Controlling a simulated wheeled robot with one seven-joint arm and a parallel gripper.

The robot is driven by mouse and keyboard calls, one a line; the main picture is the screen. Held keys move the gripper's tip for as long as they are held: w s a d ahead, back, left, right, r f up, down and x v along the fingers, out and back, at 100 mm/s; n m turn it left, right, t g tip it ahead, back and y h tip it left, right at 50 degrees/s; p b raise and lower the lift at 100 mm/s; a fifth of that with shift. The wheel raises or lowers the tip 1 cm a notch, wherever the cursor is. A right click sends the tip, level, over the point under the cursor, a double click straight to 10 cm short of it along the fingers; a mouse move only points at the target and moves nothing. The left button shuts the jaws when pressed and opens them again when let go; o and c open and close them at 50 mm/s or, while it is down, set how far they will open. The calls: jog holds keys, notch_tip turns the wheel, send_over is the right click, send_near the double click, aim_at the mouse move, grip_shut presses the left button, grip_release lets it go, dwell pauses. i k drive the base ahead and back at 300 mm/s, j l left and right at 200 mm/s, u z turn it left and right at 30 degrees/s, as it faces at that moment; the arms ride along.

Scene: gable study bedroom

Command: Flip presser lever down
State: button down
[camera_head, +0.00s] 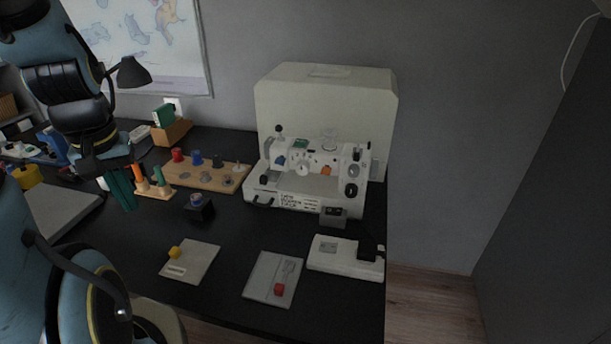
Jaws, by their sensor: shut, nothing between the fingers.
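A white sewing-machine-like unit (290,199) stands on the black desk at centre right, with knobs, a dark handle and a small label on its front.
A wooden board (205,175) with several coloured knobs lies between my gripper and the machine. Two grey plates (200,262) (262,276) and a white pedal-like block (325,262) lie near the front edge. A pale cover (330,98) stands behind the machine. Bare desk shows in the middle.

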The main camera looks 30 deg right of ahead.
aim_at(277, 128)
jog(key=z, duration=1.1)
jog(key=k+j+u, duration=0.2)
jog(key=u, duration=0.15)
jog(key=k+j+u, duration=0.3)
jog(key=k+j, duration=0.05)
jog(key=k, duration=0.05)
